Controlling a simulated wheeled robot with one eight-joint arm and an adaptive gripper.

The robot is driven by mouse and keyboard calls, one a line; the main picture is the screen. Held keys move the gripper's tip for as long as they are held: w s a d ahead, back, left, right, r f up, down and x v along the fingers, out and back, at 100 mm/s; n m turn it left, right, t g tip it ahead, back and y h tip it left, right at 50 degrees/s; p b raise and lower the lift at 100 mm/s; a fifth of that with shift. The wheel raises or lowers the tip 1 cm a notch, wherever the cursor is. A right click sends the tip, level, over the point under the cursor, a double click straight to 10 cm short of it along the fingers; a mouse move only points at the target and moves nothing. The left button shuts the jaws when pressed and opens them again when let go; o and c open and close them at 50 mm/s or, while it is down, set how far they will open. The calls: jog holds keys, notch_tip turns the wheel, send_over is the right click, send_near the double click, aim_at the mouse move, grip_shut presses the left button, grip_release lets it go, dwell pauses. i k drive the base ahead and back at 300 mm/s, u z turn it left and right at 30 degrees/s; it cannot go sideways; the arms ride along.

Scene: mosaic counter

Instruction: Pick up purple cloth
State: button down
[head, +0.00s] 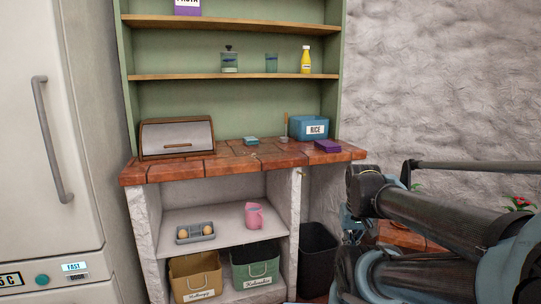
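The purple cloth (327,146) lies folded in a small flat stack on the right end of the tiled counter (220,163), just in front of the blue rice box. Nothing covers it in the head view. My arm's dark links fill the lower right of the picture, to the right of the counter and nearer the camera. I cannot make out my gripper's fingers in this view.
A black bin (317,258) stands below at the right. A fridge (50,130) is at the left.

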aim_at(327, 147)
jog(key=k, duration=0.6)
jog(key=z, duration=0.35)
jog(key=i, duration=1.2)
jog(key=z, duration=0.55)
